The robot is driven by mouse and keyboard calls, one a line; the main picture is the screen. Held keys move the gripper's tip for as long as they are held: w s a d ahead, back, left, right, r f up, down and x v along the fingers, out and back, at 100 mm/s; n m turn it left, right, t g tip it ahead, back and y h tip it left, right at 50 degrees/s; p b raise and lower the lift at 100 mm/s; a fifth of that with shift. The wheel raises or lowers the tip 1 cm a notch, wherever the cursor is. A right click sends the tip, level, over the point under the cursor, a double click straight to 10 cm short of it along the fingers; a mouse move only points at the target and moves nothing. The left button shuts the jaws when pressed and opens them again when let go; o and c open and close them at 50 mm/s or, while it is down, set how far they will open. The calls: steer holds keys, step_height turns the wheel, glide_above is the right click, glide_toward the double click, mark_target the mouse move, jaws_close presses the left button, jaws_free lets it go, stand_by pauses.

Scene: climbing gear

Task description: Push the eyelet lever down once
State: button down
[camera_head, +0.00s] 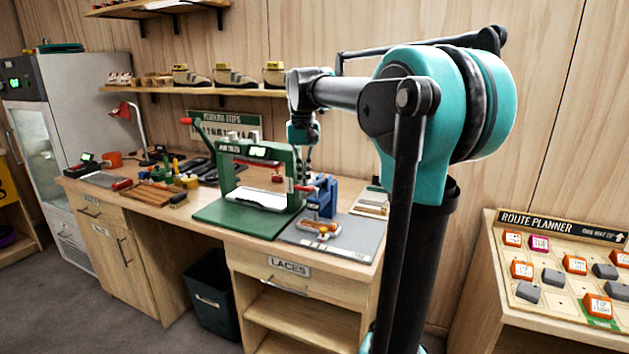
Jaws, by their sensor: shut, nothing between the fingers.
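A small blue press (322,196) stands on the grey mat at the right part of the workbench. A short red-handled lever (304,188) sticks out from its left side; it looks like the eyelet lever, though no label is readable. My gripper (307,172) points down, shut and empty, just above the blue press and the red handle. Its fingertips are small and dark, and I cannot tell whether they touch the lever. An orange and tan piece (319,229) lies at the foot of the blue press.
A larger green press (228,158) with its own long red-tipped lever (193,124) stands just left. Tools, a wooden board (150,194) and a red lamp (122,111) fill the bench's left. A shelf with shoes (230,92) hangs behind. A route planner board (545,260) stands right.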

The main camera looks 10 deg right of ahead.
steer(key=shift+r, duration=3.35)
